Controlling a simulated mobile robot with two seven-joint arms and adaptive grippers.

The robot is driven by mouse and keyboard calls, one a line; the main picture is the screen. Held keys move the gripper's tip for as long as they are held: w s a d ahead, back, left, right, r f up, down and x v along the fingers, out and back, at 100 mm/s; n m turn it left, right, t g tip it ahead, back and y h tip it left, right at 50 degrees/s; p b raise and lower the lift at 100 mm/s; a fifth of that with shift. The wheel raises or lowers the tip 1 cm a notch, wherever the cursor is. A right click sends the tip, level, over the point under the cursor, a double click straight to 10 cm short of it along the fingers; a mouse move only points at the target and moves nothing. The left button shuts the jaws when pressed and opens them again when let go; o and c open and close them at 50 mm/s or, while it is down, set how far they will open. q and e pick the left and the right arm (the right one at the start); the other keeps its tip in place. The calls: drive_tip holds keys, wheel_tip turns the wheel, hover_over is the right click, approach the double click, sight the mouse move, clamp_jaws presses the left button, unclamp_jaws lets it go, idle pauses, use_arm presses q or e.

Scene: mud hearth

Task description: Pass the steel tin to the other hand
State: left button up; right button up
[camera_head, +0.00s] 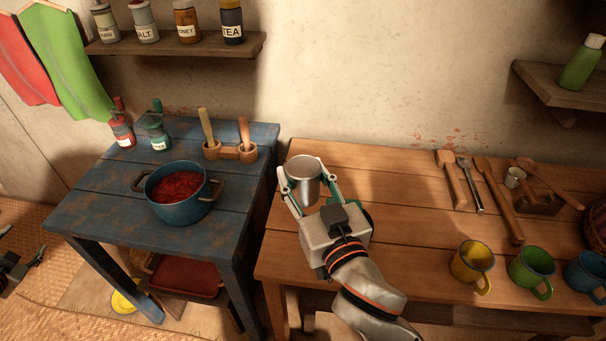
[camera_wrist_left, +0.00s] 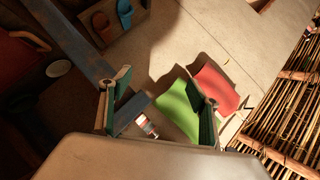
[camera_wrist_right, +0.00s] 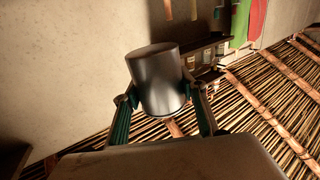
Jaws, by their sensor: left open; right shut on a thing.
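The steel tin (camera_head: 304,177) is a plain grey metal cup shape, held above the left end of the wooden table in the head view. My right gripper (camera_head: 308,196) is shut on it, with a finger on each side. The tin also shows between the fingers in the right wrist view (camera_wrist_right: 158,82). My left gripper (camera_head: 30,257) is at the far left edge of the head view, low over the floor mat and well apart from the tin. Its fingers stand open and empty in the left wrist view (camera_wrist_left: 158,108).
A blue table (camera_head: 110,190) holds a blue pot (camera_head: 184,212) of red food, small jars and wooden tools. The wooden table (camera_head: 400,215) holds utensils at the back and yellow, green and blue mugs (camera_head: 530,265) at the right. Its middle is clear. A jar shelf (camera_head: 175,45) hangs above.

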use_arm(q)
drive_tip(key=s+d+f+g+h, duration=0.1)
drive_tip(key=s+d+f+h, duration=0.1)
drive_tip(key=d+f, duration=0.5)
drive_tip(key=s+d+f+h, duration=0.1)
drive_tip(key=s+d+f, duration=0.25)
drive_tip(key=d, duration=0.85)
drive_tip(key=s+d+f+g+h, duration=0.1)
drive_tip(key=s+d+f+h, duration=0.1)
drive_tip(key=d+f, duration=0.55)
drive_tip(key=d+r+h, duration=0.2)
drive_tip(key=d+r, duration=0.1)
drive_tip(key=d, duration=1.3)
drive_tip(key=d+r+n+t+h, duration=0.1)
drive_tip(key=d+r+h, duration=0.1)
drive_tip(key=d, duration=1.4)
drive_tip(key=shift+w+d+r+n+h, duration=0.2)
drive_tip(key=shift+d+r+n+h, duration=0.15)
drive_tip(key=shift+r, duration=0.2)
drive_tip(key=shift+a, duration=0.15)
